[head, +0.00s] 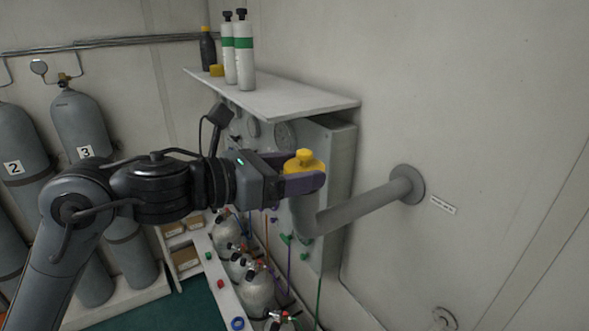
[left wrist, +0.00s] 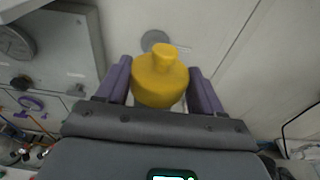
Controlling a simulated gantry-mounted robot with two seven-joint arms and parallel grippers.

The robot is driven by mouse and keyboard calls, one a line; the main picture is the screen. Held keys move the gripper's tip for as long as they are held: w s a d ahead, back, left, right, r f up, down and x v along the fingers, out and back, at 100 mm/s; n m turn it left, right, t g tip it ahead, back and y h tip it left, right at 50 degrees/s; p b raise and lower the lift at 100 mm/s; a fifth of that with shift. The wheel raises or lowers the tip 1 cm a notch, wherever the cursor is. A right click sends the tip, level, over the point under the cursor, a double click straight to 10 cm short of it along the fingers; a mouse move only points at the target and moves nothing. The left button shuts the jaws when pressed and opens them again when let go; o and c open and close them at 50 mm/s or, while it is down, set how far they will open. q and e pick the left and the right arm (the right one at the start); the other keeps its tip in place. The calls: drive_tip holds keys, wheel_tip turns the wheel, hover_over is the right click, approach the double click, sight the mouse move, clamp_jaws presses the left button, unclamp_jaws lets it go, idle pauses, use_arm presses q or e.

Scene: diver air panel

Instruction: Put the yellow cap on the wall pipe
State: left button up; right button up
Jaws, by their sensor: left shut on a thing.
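The yellow cap (head: 304,161) is held between the purple fingers of my left gripper (head: 300,181), knob upward and about upright. In the left wrist view the cap (left wrist: 158,82) sits between both fingers. The grey wall pipe (head: 362,205) comes out of a round wall flange (head: 408,184), runs left, and bends upward at an elbow. Its upright end rises directly below the cap and fingers in the head view. The finger hides the pipe's mouth, so I cannot tell whether the cap touches it. My right gripper is not in view.
A white shelf (head: 290,100) above the gripper holds white bottles with green bands (head: 244,45), a dark bottle (head: 208,48) and a small yellow object (head: 216,70). A gauge panel (head: 335,165) stands behind the pipe. Small cylinders (head: 257,290) stand below.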

sight(293, 209)
use_arm(q)
drive_tip(key=shift+f+b, duration=1.3)
drive_tip(key=shift+f, duration=0.25)
drive_tip(key=o, duration=1.1)
drive_tip(key=shift+a, duration=0.1)
drive_tip(key=b+v, duration=0.1)
drive_tip(key=v, duration=0.6)
drive_tip(key=shift+s, duration=0.15)
drive_tip(key=shift+r, duration=0.1)
